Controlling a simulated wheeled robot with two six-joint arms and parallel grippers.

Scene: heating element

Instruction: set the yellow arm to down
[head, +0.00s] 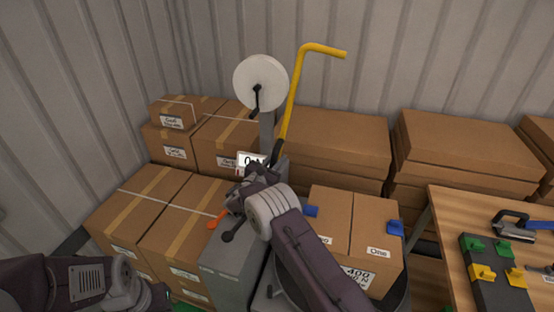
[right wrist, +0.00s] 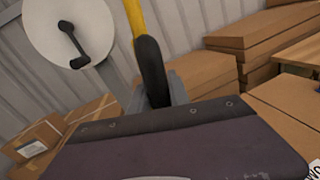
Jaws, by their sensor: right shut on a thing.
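The yellow arm (head: 292,95) is a bent rod standing nearly upright, tilted slightly right, with its top bent to the right. Its lower end is a black sleeve (head: 277,152), which also shows in the right wrist view (right wrist: 151,65). My right gripper (head: 257,174) is at this black lower end and seems shut on it. Its fingertips are mostly hidden, and its body covers the bottom of the right wrist view. My left arm shows at the bottom left; its gripper (head: 156,296) is small and dark, and its jaws are unclear.
A white disc (head: 255,80) with a black crank stands left of the yellow arm on a grey post. Below is a grey machine body (head: 232,262) with an orange lever (head: 218,219). Stacked boxes (head: 330,140) crowd the back and left. A wooden table (head: 450,215) stands right.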

